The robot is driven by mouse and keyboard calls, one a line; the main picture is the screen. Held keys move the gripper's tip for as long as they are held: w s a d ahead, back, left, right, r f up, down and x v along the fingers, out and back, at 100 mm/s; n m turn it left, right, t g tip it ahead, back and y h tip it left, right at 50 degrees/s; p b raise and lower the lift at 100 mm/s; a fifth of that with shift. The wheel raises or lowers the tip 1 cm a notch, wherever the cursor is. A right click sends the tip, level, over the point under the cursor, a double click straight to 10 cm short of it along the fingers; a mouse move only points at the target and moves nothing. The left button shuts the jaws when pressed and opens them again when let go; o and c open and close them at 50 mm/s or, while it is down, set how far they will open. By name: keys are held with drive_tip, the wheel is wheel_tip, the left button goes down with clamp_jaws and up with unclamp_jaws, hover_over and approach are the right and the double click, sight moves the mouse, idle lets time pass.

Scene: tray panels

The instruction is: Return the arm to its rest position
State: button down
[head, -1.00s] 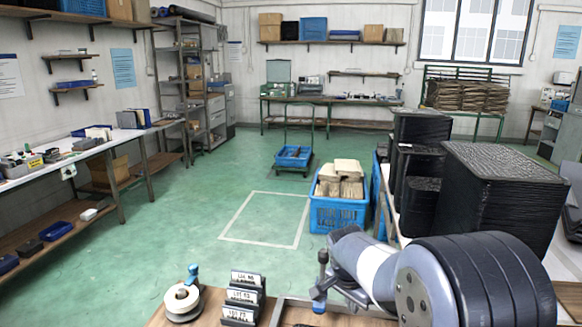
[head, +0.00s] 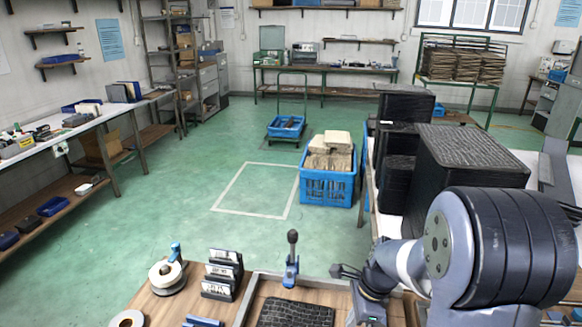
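My arm reaches in from the lower right, folded, with its big dark grey and black joint nearest the camera. My gripper (head: 368,308) is at the bottom, low over the right side of the work surface. Its fingertips are too small and partly cut off by the frame, so I cannot tell whether it is open or shut. I see nothing clearly held in it.
A tray (head: 250,290) with a dark textured panel (head: 296,313) lies left of the gripper. A black-knobbed lever clamp (head: 291,258), labelled holders (head: 222,273) and a tape dispenser (head: 168,276) stand nearby. Dark panel stacks (head: 465,185) rise behind the arm.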

drive_tip(key=shift+b+x, duration=1.8)
drive_tip(key=shift+x, duration=0.7)
